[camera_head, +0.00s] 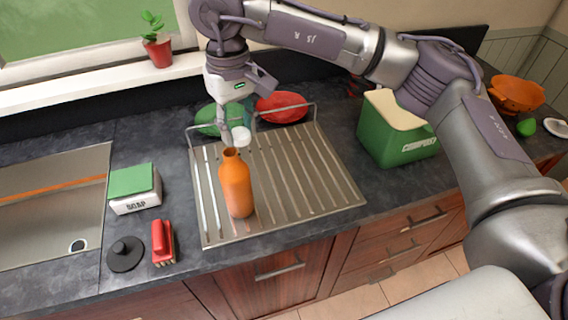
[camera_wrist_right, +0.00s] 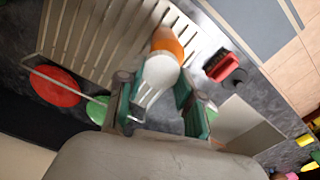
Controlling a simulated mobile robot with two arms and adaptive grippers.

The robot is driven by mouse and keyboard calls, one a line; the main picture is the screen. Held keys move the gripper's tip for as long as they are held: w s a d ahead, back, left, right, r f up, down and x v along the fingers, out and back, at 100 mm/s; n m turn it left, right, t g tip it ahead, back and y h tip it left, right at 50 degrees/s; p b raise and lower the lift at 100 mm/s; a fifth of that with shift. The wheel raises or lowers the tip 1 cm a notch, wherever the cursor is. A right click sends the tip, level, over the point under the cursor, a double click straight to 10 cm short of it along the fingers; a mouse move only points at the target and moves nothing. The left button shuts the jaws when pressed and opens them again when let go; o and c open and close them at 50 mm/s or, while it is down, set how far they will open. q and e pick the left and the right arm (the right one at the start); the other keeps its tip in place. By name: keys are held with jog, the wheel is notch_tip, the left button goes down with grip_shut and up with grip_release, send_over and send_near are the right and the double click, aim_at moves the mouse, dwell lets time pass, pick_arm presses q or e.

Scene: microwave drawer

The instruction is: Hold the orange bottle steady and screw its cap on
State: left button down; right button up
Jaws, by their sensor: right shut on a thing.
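The orange bottle (camera_head: 236,185) stands upright on the ribbed metal drainer, its neck uncovered in the head view. My right gripper (camera_head: 237,122) is above and just behind the bottle, shut on the white cap (camera_head: 241,137). The cap is close to the bottle mouth, a little up and to the right of it. In the right wrist view the cap (camera_wrist_right: 160,72) sits between the teal fingers of my right gripper (camera_wrist_right: 158,100) and covers part of the orange bottle (camera_wrist_right: 167,40). Whether they touch, I cannot tell. My left gripper is not in view.
The drainer (camera_head: 335,190) holds a red plate (camera_head: 281,107) and a green plate (camera_head: 208,120) at its back. A green box (camera_head: 395,145) stands right. A sponge box (camera_head: 134,188), red brush (camera_head: 162,242) and black disc (camera_head: 125,254) lie left, near the sink (camera_head: 60,225).

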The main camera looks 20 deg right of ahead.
jog(key=shift+n, duration=0.4)
jog(key=a+r, duration=0.1)
jog(key=w+a+r, duration=0.1)
jog(key=r, duration=0.1)
jog(key=shift+a+r, duration=0.25)
jog(key=shift+f, duration=0.1)
jog(key=shift+f, duration=1.95)
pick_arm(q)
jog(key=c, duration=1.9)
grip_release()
